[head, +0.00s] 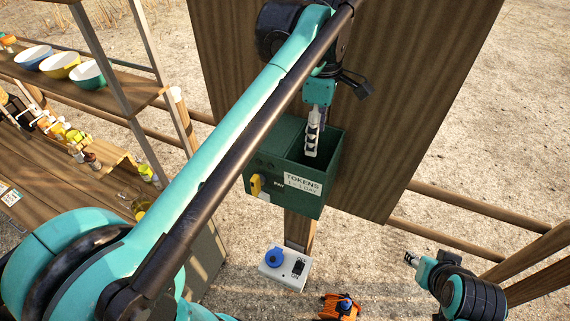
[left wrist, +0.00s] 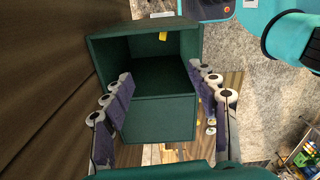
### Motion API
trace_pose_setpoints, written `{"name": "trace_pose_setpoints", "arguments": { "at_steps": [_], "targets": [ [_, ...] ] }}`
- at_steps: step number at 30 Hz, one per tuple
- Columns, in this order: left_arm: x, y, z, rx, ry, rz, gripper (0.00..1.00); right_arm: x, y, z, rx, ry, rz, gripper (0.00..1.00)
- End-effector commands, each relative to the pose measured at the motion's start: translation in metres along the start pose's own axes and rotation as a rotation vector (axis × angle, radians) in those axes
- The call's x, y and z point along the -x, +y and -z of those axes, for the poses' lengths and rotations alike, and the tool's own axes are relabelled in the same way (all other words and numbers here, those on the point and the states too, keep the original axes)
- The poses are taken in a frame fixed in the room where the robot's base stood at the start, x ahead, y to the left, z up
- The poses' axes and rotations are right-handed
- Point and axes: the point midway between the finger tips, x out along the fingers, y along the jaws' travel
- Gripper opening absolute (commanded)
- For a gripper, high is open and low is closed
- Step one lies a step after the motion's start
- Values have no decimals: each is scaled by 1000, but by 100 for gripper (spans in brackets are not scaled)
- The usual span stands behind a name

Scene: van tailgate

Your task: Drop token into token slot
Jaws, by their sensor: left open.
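The green token box (head: 260,204), with a white "TOKENS" label (head: 303,184), has an open-topped compartment at its right and a yellow piece (head: 256,185) on its front. My left gripper (head: 312,150) points down at this compartment. In the left wrist view the gripper (left wrist: 160,95) is open, its fingers on either side of the green box (left wrist: 158,118), with nothing between the tips. A small yellow piece (left wrist: 163,37) shows at the compartment's far edge; I cannot tell whether it is a token. My right gripper (head: 411,259) is low at the right, too small to read.
A wooden panel (head: 400,90) stands behind the box. A white switch box (head: 285,268) with a blue button is below it, near an orange object (head: 340,307). Shelves with bowls (head: 61,66) are at the left. Wooden rails (head: 475,210) run at the right.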

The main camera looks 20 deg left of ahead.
Motion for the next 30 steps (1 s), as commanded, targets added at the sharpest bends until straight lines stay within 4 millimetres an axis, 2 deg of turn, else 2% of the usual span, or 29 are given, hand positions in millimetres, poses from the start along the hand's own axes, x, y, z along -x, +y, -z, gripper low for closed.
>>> {"name": "trace_pose_setpoints", "arguments": {
  "at_steps": [6,13,19,30],
  "targets": [
    [49,0,0,0,0,0,59,0,0,0,0,0,0,40],
    [90,0,0,0,0,0,59,0,0,0,0,0,0,40],
    [103,0,0,0,0,0,59,0,0,0,0,0,0,40],
    [104,0,0,0,0,0,59,0,0,0,0,0,0,40]
  ]
}}
